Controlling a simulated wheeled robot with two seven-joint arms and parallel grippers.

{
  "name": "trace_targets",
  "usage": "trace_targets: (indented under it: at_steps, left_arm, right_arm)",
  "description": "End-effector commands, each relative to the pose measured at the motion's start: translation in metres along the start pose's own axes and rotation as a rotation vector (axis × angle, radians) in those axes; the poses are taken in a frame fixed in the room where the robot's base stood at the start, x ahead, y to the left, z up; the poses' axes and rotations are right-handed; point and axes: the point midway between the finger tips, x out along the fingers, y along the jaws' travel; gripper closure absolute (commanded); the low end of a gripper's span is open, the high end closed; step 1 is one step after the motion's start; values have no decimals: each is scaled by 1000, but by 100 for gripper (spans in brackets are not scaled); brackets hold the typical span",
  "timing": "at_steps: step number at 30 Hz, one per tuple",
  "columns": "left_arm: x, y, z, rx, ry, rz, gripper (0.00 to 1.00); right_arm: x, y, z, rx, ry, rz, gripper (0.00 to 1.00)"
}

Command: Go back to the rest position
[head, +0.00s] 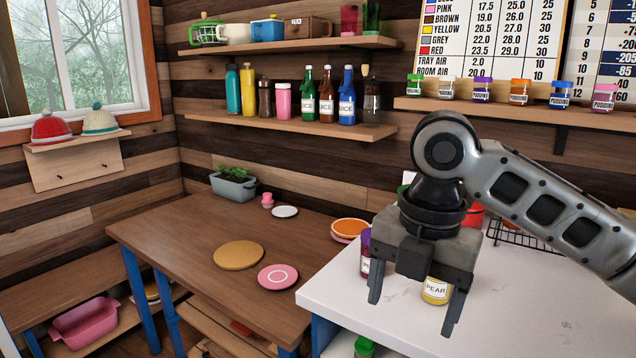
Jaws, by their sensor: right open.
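My right gripper (414,306) hangs fingers-down over the front part of the white counter (390,325). Its two fingers are apart. A yellow pear jar (436,291) shows behind and between the fingers, and I cannot tell from this view whether they are around it or in front of it. My right arm comes in from the right and covers part of the counter. My left gripper is not in view.
A wooden table (180,243) at left holds a round tan board (238,255), a pink plate (278,277), a white saucer (285,211) and a planter (233,186). A black wire rack (520,236) sits behind my arm. Shelves hold bottles and jars.

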Motion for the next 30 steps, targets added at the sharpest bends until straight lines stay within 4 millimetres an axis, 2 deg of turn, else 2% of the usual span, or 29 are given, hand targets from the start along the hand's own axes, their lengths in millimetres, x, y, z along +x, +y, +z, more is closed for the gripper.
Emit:
trace_targets:
  at_steps: [3, 9, 14, 17, 21, 26, 30]
  left_arm:
    - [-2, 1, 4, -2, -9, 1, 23]
    - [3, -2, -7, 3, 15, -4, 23]
    - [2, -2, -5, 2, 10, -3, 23]
    - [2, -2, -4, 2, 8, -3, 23]
    - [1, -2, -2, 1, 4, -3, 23]
    - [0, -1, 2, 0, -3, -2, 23]
    - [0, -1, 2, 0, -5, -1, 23]
  right_arm:
    - [24, 14, -5, 63, 38, 62, 24]
    - [62, 38, -16, 198, 108, 179, 24]
    - [99, 60, -28, 360, 195, 295, 24]
    - [128, 74, -37, 520, 275, 394, 24]
    - [174, 86, -46, 825, 408, 542, 24]
    - [223, 76, -48, 1200, 525, 687, 24]
    - [267, 41, -48, 1525, 572, 796, 24]
